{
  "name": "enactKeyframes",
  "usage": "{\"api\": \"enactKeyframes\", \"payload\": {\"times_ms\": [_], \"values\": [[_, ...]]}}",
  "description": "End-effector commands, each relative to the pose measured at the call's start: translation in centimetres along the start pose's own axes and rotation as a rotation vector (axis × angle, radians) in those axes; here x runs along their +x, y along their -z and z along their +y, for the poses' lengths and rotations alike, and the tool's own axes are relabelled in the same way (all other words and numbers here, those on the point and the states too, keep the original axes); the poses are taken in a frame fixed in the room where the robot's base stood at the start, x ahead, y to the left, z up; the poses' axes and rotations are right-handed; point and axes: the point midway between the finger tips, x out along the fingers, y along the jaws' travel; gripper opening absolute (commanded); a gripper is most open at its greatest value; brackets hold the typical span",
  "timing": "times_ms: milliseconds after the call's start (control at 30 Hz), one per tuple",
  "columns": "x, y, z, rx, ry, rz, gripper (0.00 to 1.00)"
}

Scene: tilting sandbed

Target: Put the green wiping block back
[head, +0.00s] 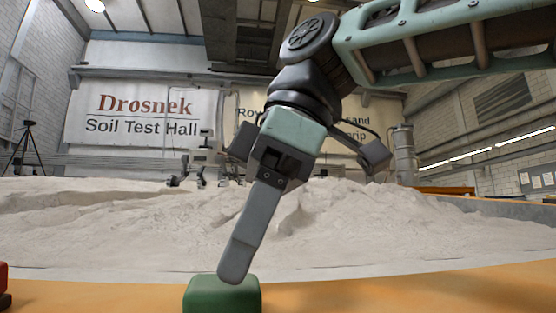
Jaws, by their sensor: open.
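The green wiping block (222,297) sits on the orange surface at the bottom of the head view, its lower part cut off by the picture edge. My gripper (236,275) comes down from the upper right and points at the block. Its grey finger tip overlaps the block's top edge in the picture. I cannot tell whether it touches the block or is in front of it. Only one long finger shows clearly; the other is hidden behind it. The gripper is open, and the block is not seen to be held.
An orange ledge (400,293) runs along the front. Behind it lies a wide bed of pale sand (420,225). A red object (3,278) stands at the far left edge. A small machine (203,160) and a tripod (24,150) are farther back.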

Motion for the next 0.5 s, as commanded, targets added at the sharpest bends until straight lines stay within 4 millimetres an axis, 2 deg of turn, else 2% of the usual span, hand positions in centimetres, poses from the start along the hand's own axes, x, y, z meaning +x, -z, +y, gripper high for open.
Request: {"api": "enactKeyframes", "payload": {"times_ms": [233, 400, 500], "values": [[-5.5, 0.1, 0.1, 0.001, -0.003, 0.001, 0.62], [-7.9, 0.1, 0.1, 0.001, -0.001, 0.002, 0.62], [-8.7, 0.1, 0.1, 0.0, 0.0, 0.001, 0.62]]}}
